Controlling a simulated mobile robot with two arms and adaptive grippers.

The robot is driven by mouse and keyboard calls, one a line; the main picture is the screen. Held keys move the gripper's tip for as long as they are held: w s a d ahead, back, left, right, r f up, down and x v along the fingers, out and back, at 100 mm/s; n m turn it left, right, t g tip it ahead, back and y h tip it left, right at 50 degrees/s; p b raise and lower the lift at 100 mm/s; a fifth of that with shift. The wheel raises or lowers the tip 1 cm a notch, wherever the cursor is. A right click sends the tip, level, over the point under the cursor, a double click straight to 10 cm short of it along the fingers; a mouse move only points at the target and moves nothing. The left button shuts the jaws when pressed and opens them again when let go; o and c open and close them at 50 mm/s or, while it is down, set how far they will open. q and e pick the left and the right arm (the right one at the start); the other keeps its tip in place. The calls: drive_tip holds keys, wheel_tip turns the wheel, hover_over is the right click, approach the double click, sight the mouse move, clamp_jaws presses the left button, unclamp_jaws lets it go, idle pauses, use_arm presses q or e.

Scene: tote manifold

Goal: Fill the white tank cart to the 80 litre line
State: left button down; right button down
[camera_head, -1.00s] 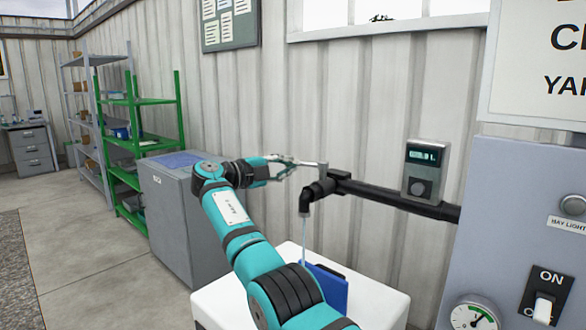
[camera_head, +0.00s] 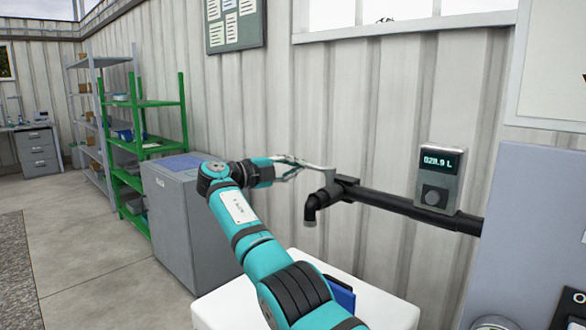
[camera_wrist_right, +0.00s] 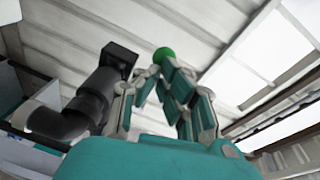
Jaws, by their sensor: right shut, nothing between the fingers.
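The white tank cart (camera_head: 385,312) stands under the black spout (camera_head: 311,207), partly hidden by my right arm. No water stream shows at the spout. A grey valve lever (camera_head: 322,169) sits above the spout. My right gripper (camera_head: 299,164) is shut and empty at the lever's left end. In the right wrist view, its fingers (camera_wrist_right: 168,82) are close to a green ball knob (camera_wrist_right: 163,56); contact is unclear. The cart's litre line is not visible.
A blue panel (camera_head: 342,294) is at the cart's top. A grey cabinet (camera_head: 185,225) and a green rack (camera_head: 140,150) stand left. A grey control panel (camera_head: 535,230) is at the right. Floor (camera_head: 90,240) is clear at the left.

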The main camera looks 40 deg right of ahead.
drive_tip(key=a, duration=1.2)
drive_tip(key=shift+s+r, duration=0.25)
drive_tip(key=shift+s, duration=0.05)
